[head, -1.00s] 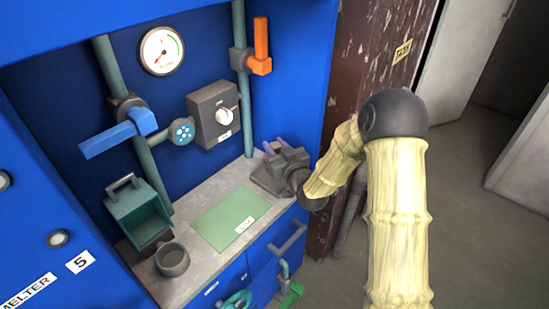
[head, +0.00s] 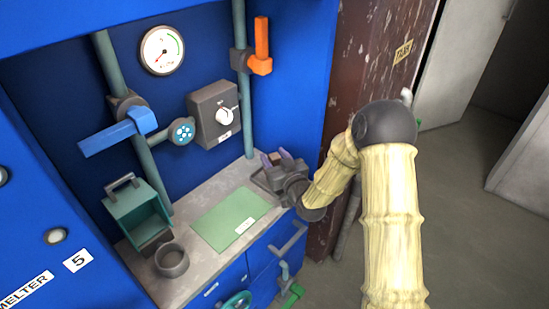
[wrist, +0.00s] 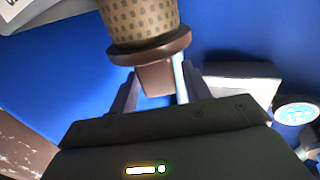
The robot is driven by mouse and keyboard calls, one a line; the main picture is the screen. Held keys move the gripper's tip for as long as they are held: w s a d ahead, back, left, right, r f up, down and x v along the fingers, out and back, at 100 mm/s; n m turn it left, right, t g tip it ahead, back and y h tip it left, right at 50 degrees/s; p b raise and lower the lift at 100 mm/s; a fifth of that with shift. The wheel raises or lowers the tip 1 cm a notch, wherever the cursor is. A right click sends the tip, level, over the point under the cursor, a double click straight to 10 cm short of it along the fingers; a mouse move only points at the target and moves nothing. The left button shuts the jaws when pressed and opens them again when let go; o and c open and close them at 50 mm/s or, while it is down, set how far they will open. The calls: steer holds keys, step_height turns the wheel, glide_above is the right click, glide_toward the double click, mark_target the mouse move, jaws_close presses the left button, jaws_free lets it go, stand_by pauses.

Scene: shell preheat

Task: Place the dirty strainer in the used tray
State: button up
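In the wrist view a strainer (wrist: 142,17) with a tan, dark-speckled basket and brown rim fills the top middle. Its short brown tab (wrist: 157,78) points down between the fingers of my gripper (wrist: 159,82). The fingers look apart, with a narrow gap beside the tab. In the head view my gripper (head: 277,158) is over the back right of the counter with its two purple fingers spread. The strainer cannot be made out there. A flat green tray or mat (head: 225,218) with a white label lies left of my gripper. The label is too small to read.
A grey cup (head: 172,262) and a green box with a handle (head: 138,213) stand at the counter's left. A blue-handled valve (head: 120,133), a round nozzle (head: 181,132), a knob box (head: 213,115) and an orange lever (head: 261,47) project above. The green surface is bare.

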stand_by(0.3)
steer(key=shift+r, duration=0.2)
steer(key=v, duration=1.2)
steer(key=shift+w+d, duration=0.1)
steer(key=s+d+f+m+g+h, duration=0.2)
steer(key=s+d+f+g+h, duration=0.15)
steer(key=d+g+h, duration=0.4)
steer(key=s+d+r+m+g, duration=0.2)
steer(key=s, duration=0.5)
steer(key=s+d+r+m+g+h, duration=0.1)
steer(key=s+d+m+g, duration=0.1)
steer(key=s, duration=0.5)
steer(key=shift+s+d+r+g, duration=0.15)
steer(key=shift+d+r+g, duration=0.25)
steer(key=shift+d+g, duration=0.4)
